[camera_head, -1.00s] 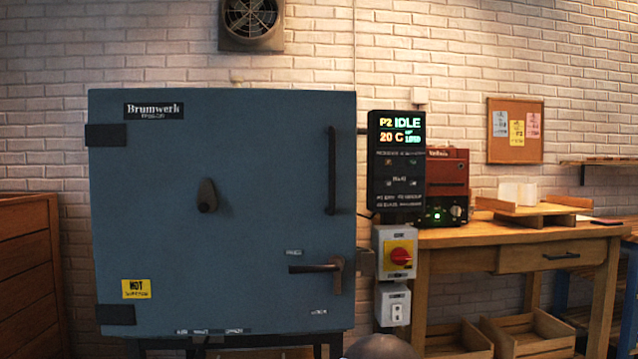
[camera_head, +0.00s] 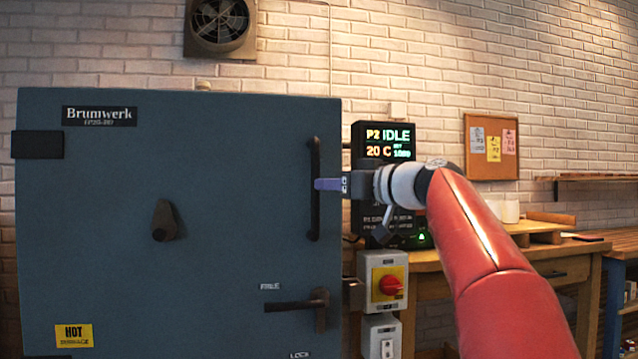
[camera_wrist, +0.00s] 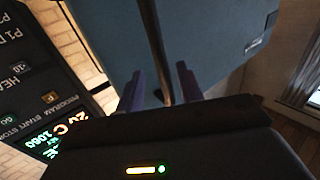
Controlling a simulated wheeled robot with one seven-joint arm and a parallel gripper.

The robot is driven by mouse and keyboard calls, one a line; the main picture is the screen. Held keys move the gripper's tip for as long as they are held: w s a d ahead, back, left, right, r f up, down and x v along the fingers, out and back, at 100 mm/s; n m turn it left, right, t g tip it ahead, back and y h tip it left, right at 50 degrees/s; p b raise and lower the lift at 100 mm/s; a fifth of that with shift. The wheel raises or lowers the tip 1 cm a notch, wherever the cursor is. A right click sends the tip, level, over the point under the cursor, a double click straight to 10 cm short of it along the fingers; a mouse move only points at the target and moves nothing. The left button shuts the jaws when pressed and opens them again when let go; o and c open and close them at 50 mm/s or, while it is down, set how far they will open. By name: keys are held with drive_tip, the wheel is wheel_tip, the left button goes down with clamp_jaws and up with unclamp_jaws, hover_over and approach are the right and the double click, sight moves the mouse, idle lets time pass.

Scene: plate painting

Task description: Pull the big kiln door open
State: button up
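The big kiln door (camera_head: 230,200) is blue-grey and looks shut in the head view, with hinges at its left edge. A dark vertical pull handle (camera_head: 315,215) runs along its right side. My gripper (camera_head: 322,184) reaches in from the right, its purple fingers at the upper-middle part of this handle. In the wrist view the handle bar (camera_wrist: 161,50) runs between the two fingers of my gripper (camera_wrist: 160,84), with gaps visible beside it, so the gripper is open around or just before it. The latch lever (camera_head: 290,306) below lies roughly level.
A control display (camera_head: 372,142) stands just right of the kiln, partly behind my wrist. A switch box with a red knob (camera_head: 389,287) is below it. A wooden workbench (camera_head: 545,252) stands at the right, behind my arm.

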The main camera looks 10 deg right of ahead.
drive_tip(key=p+x, duration=0.1)
drive_tip(key=x, duration=0.4)
drive_tip(key=shift+w+a, duration=0.2)
drive_tip(key=shift+w, duration=0.05)
clamp_jaws()
